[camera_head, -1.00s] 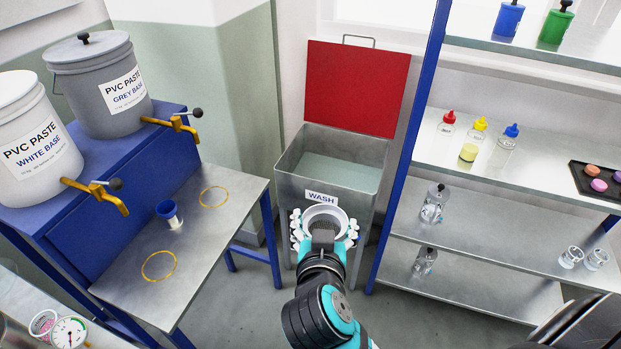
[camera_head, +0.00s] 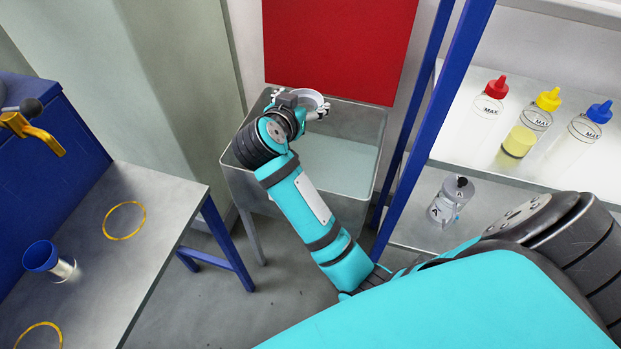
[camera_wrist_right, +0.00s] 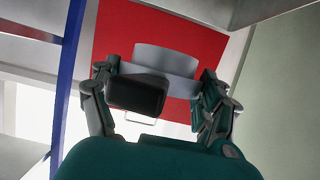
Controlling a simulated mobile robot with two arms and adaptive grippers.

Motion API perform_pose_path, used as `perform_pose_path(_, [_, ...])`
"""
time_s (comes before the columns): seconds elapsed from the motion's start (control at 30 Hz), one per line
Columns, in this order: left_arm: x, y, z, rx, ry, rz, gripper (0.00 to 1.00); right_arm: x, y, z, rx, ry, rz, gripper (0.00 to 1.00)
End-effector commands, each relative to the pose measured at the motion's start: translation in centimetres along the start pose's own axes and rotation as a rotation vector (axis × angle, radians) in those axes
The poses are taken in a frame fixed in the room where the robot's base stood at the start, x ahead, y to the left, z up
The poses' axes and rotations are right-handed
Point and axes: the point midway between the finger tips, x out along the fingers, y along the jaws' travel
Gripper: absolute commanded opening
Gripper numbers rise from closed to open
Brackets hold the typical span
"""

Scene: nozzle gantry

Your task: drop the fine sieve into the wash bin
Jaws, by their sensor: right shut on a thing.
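The fine sieve (camera_head: 307,97) is a small pale round cup, held in my right gripper (camera_head: 300,104). The gripper is shut on it, above the back part of the open wash bin (camera_head: 243,186). In the right wrist view the sieve (camera_wrist_right: 165,55) shows as a pale grey shape between the fingers (camera_wrist_right: 158,80). The bin is a grey metal box with its red lid (camera_head: 338,45) standing up behind. My right forearm crosses the bin's front and hides its label and part of its inside. My left gripper is not in view.
A shelf with a blue post (camera_head: 440,110) stands right of the bin, holding squeeze bottles (camera_head: 533,122). Floor shows between table and bin.

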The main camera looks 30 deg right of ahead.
Motion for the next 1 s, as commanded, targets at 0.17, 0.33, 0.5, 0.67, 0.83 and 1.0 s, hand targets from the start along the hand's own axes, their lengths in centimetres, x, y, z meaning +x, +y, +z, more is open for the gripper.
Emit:
perform_pose_path(0.17, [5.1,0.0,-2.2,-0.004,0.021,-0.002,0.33,8.2,-0.1,4.4,0.053,0.000,0.123,0.46])
perform_pose_path(0.33, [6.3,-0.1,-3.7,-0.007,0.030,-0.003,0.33,12.1,-0.1,5.8,0.080,0.000,0.189,0.46])
perform_pose_path(0.5, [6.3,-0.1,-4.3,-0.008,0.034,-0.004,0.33,13.4,0.0,6.2,0.090,0.002,0.213,0.46])
perform_pose_path(0.67, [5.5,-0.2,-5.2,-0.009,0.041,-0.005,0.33,13.6,0.0,6.3,0.090,0.002,0.216,0.46])
perform_pose_path(0.83, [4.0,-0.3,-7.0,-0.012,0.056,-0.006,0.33,13.7,0.0,6.8,0.089,0.002,0.215,0.46])
perform_pose_path(1.0, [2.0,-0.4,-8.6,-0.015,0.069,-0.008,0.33,13.9,0.0,7.2,0.089,0.002,0.215,0.46])
